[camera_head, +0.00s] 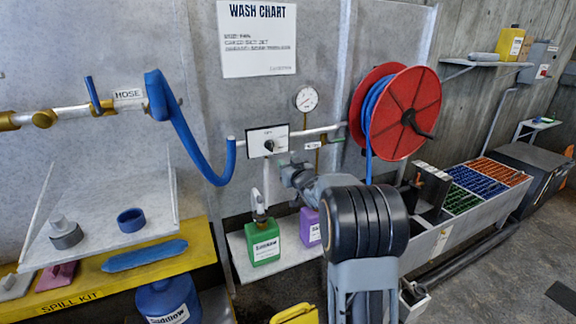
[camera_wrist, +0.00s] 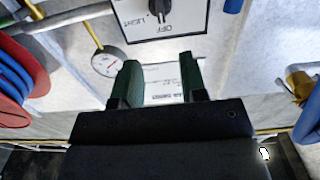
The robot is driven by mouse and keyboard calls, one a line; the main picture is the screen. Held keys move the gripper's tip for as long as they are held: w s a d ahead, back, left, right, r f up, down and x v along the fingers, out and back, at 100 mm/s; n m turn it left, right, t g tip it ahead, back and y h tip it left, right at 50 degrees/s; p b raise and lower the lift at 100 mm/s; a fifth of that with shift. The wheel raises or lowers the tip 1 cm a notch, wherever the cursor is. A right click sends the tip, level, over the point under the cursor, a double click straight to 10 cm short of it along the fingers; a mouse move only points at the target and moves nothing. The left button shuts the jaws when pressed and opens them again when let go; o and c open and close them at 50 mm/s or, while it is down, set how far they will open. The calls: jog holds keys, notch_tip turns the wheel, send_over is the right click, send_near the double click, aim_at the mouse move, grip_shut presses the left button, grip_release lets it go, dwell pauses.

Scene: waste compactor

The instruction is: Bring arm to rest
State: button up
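My gripper (camera_wrist: 160,80) shows two dark green fingers standing apart in the wrist view, with nothing held between them. In the head view my arm reaches toward the wall, and my gripper (camera_head: 284,164) is small there, just below and right of a white switch box (camera_head: 252,136) with a black knob. The wrist view looks at the scene upside down. There the switch box (camera_wrist: 138,32) carries the words OFF and LIGHT around its knob (camera_wrist: 160,10), and the fingertips are apart from it. A white printed sheet (camera_wrist: 165,73) shows behind the gap between the fingers.
A pressure gauge (camera_head: 306,98) and a red hose reel (camera_head: 405,112) are on the right. A green bottle (camera_head: 264,242) and a purple bottle (camera_head: 310,228) stand on a shelf below. A blue hose (camera_head: 190,140) hangs left. A bin trough (camera_head: 440,225) lies right.

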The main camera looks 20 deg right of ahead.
notch_tip(320, 180, down, 7)
jog(key=s+d+m+g+h, duration=0.1)
jog(key=s+d+g+h, duration=0.1)
jog(key=d+g, duration=0.15)
jog(key=s+a+f+m+g+h+p, duration=0.1)
jog(key=s+a+f+g+p, duration=0.1)
jog(key=s+g, duration=0.45)
jog(key=s+a+r+g+y+p, duration=0.1)
jog(key=s+a+r+g+p, duration=0.4)
jog(key=s, duration=0.6)
jog(key=s+a+r+g+y+p, duration=0.1)
jog(key=s+a+r+p, duration=0.2)
jog(key=s+a, duration=0.6)
jog(key=s+a+r+n+p, duration=0.1)
jog(key=s+a+r+p, duration=0.1)
jog(key=s+r, duration=0.1)
jog(key=s+a+r+n+t+y+p, duration=0.1)
jog(key=s+r+p, duration=0.2)
jog(key=r, duration=0.1)
jog(key=shift+a+r+t, duration=0.3)
jog(key=shift+a, duration=0.05)
jog(key=shift+s, duration=0.1)
